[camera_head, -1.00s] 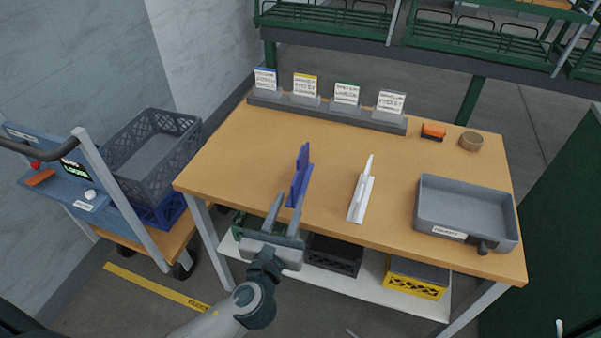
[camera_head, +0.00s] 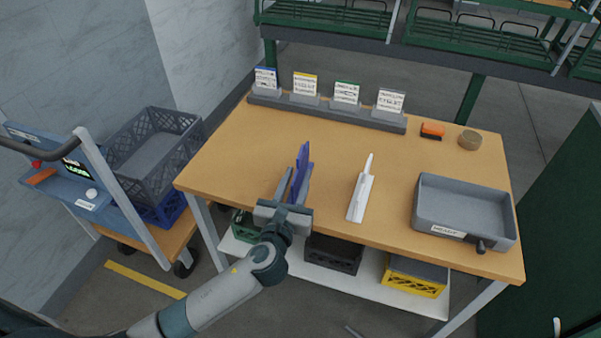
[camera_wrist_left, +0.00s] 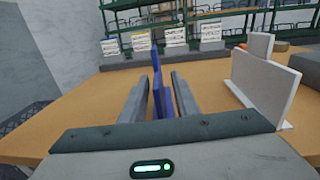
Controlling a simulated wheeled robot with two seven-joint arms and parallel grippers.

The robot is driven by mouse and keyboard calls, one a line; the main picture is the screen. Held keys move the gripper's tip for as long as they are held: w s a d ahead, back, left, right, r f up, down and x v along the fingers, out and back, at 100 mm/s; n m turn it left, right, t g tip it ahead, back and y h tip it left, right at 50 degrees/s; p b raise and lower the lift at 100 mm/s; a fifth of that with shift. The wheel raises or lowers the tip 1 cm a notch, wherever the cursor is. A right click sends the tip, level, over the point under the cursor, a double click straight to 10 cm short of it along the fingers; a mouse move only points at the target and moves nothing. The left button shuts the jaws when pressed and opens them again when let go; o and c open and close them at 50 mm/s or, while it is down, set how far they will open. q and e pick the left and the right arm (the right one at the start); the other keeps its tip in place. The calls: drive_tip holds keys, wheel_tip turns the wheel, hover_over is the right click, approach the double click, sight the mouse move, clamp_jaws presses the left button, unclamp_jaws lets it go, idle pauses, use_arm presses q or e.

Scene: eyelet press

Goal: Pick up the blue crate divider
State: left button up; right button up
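The blue crate divider (camera_head: 302,172) stands upright on the wooden table, left of a white divider (camera_head: 361,190). My left gripper (camera_head: 294,187) is at the table's front edge, its fingers on either side of the blue divider. In the left wrist view the blue divider (camera_wrist_left: 158,90) stands between the two fingers (camera_wrist_left: 159,98), with a gap visible to the right finger and a narrower one to the left. The gripper is open. My right gripper is not in view.
The white divider (camera_wrist_left: 262,85) stands close to the right. A grey tray (camera_head: 465,205) is at the table's right. A grey rack with several label cards (camera_head: 330,112) runs along the back. A cart with a grey crate (camera_head: 150,150) stands left.

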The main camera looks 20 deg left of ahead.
sight(301, 165)
use_arm(q)
drive_tip(key=shift+w+a+p, duration=0.15)
drive_tip(key=shift+w, duration=1.1)
drive_tip(key=shift+w+a+p, duration=0.15)
drive_tip(key=shift+w, duration=1.05)
drive_tip(key=shift+r, duration=0.1)
clamp_jaws()
